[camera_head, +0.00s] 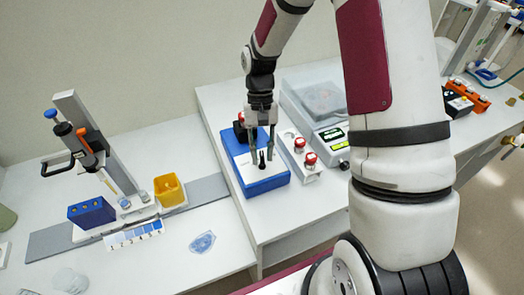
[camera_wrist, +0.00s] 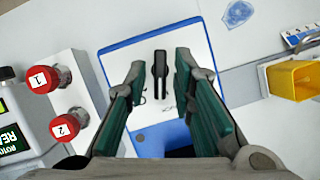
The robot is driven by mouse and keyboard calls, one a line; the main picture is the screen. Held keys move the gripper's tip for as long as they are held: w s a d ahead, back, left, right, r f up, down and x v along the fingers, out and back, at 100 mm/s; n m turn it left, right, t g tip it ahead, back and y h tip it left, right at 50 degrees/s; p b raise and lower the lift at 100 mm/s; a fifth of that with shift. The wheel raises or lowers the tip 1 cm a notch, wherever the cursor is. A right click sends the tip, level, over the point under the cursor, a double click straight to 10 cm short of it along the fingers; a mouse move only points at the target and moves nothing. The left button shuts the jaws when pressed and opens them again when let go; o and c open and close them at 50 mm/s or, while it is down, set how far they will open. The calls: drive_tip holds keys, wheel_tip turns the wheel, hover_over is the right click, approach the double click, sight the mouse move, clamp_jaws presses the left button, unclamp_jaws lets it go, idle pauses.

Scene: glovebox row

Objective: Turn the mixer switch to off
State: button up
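The mixer (camera_head: 258,178) is a blue box with a white top, on the bench below my arm. Its switch, a black knob, shows in the wrist view (camera_wrist: 160,74) on the white top. In the head view the black switch (camera_head: 262,157) stands near the fingertips. My gripper (camera_head: 263,155) points down over the mixer. In the wrist view my gripper (camera_wrist: 158,75) is open, with its green-padded fingers on either side of the switch and gaps on both sides. Small markings beside the switch are too small to read.
Right of the mixer in the head view stands a white box with two red knobs (camera_head: 310,160), labelled 1 and 2 in the wrist view. A device with a lit display (camera_head: 332,134) is beyond it. A yellow cup (camera_head: 170,190) and a stand (camera_head: 95,150) are left.

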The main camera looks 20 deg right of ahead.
drive_tip(key=shift+r, duration=0.1)
drive_tip(key=v, duration=1.1)
drive_tip(key=shift+w+r, duration=0.25)
drive_tip(key=shift+r, duration=0.1)
drive_tip(key=shift+d, duration=0.1)
